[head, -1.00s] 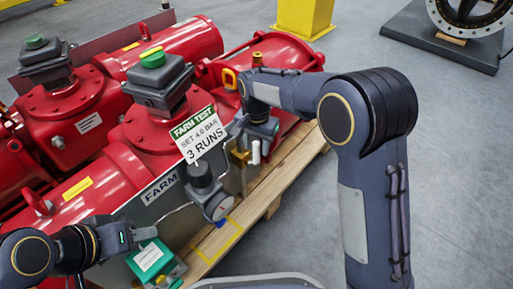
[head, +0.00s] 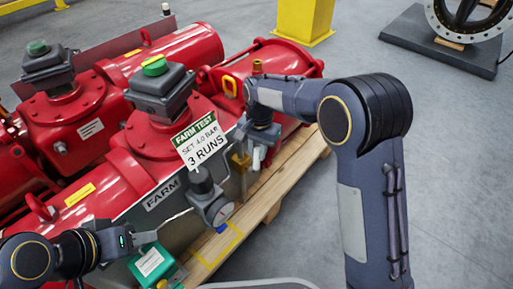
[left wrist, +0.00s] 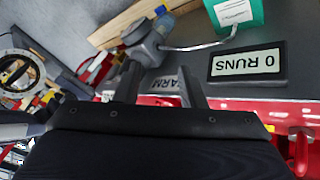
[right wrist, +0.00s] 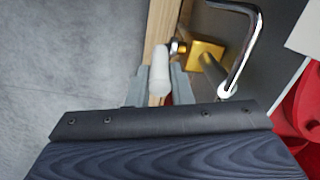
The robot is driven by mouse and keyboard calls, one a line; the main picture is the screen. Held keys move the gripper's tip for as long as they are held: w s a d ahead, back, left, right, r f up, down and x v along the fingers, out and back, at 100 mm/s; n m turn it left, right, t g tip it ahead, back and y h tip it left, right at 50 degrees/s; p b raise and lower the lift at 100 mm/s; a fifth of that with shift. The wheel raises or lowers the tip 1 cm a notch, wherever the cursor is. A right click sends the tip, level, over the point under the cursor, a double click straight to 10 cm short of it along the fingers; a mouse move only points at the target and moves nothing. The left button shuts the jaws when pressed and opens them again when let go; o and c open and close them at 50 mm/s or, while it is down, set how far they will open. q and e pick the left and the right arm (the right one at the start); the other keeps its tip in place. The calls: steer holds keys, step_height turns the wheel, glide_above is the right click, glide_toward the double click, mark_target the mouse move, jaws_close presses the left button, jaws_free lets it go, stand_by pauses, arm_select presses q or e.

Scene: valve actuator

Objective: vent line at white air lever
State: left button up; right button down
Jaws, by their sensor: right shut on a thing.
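The white air lever (head: 257,158) is on the brass valve (right wrist: 205,55) at the side of the red actuator. In the right wrist view the white lever (right wrist: 160,70) stands between the fingertips of my right gripper (right wrist: 160,88). The right gripper (head: 262,142) is shut on it. In the head view the lever leans slightly. My left gripper (head: 150,238) is at the lower left, by the green box with a white label (head: 152,264). In the left wrist view its fingers (left wrist: 160,88) are apart with nothing held between them.
The actuator rests on a wooden pallet (head: 285,185).

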steer(key=p, duration=0.2)
steer(key=w+d+g+y+p, duration=0.1)
steer(key=p, duration=0.1)
steer(key=shift+w+d+f+g+y, duration=0.2)
steer(key=shift+w+d+g+y, duration=0.05)
steer(key=shift+g+y, duration=0.05)
